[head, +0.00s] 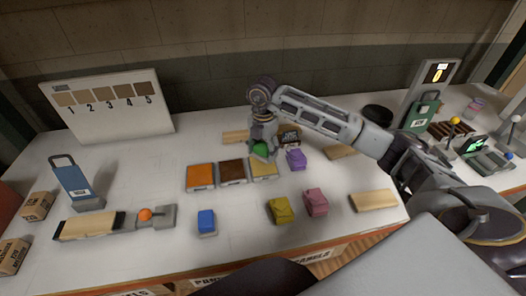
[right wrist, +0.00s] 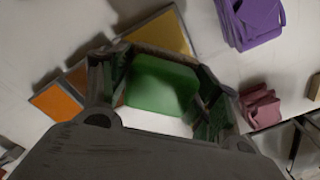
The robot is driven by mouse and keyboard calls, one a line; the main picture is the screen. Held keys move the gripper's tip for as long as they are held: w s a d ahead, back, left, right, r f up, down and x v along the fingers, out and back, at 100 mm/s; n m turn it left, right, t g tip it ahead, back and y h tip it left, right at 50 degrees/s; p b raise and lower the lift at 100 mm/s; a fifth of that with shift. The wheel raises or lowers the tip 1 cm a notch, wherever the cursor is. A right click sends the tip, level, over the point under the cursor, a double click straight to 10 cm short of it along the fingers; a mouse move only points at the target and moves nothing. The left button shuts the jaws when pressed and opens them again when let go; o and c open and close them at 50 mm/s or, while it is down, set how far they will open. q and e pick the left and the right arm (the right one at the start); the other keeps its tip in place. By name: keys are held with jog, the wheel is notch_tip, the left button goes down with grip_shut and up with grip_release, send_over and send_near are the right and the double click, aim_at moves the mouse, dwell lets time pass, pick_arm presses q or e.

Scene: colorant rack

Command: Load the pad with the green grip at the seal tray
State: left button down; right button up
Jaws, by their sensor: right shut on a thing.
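My right gripper (head: 262,138) points down and is shut on the green grip (head: 261,148) of a pad. The green grip also fills the space between the fingers in the right wrist view (right wrist: 160,84). The pad is over the back part of a yellow tray (head: 265,172), the right one of three in a row. The pad's underside is hidden, so I cannot tell if it touches the tray. An orange tray (head: 200,177) and a dark brown tray (head: 233,173) are to its left. No readable label marks the seal tray. My left gripper is not in view.
A purple-grip pad (head: 296,159) stands close right of the yellow tray. Blue (head: 206,221), yellow (head: 281,211) and pink (head: 315,201) grips stand in front. A numbered board (head: 108,107) is at the back left. The table between the blue and yellow grips is clear.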

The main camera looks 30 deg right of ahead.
jog(key=shift+r+p, duration=0.55)
jog(key=shift+r, duration=0.6)
jog(key=shift+n, duration=0.3)
